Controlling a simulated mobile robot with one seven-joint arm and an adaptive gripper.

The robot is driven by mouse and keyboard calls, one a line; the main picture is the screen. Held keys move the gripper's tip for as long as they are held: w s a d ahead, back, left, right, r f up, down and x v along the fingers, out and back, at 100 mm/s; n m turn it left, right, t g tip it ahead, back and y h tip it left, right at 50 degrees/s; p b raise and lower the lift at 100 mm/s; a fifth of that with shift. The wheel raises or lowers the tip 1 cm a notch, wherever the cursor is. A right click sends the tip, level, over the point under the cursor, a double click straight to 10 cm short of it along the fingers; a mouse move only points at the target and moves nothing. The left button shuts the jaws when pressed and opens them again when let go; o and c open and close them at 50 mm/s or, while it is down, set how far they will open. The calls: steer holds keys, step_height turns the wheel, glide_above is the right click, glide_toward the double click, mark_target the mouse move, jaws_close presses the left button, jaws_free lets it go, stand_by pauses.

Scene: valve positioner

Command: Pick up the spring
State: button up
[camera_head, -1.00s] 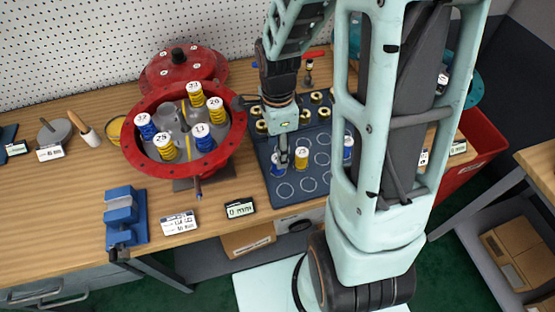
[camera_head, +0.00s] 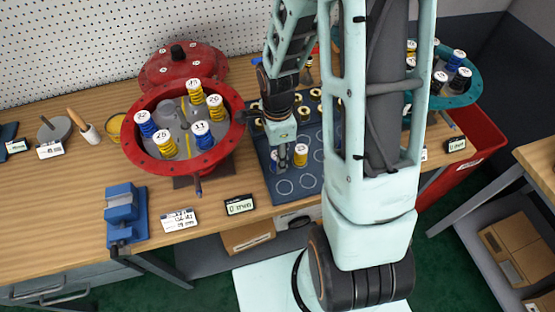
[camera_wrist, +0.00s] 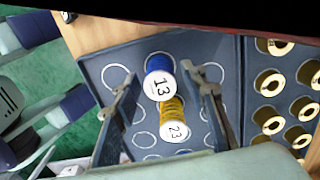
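Two springs stand upright on the dark tray (camera_wrist: 115,50), close together in the wrist view. One is a blue spring (camera_wrist: 158,66) with a white cap marked 13. The other is a yellow spring (camera_wrist: 172,108) marked 23. My gripper (camera_wrist: 165,98) is open, with one finger on each side of the springs, and I see no firm contact. In the head view my gripper (camera_head: 288,158) is low over the tray, beside the yellow spring (camera_head: 301,155). The fingertips and blue spring are hard to make out there.
A red housing (camera_head: 135,150) with several blue and yellow springs stands left of my gripper. A teal housing (camera_head: 470,92) with springs is at the right, partly behind my arm. Gold rings (camera_wrist: 268,82) fill one tray section. A blue vise (camera_head: 122,212) is at front left.

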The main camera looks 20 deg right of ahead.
jaws_close()
steer(key=shift+r, duration=0.1)
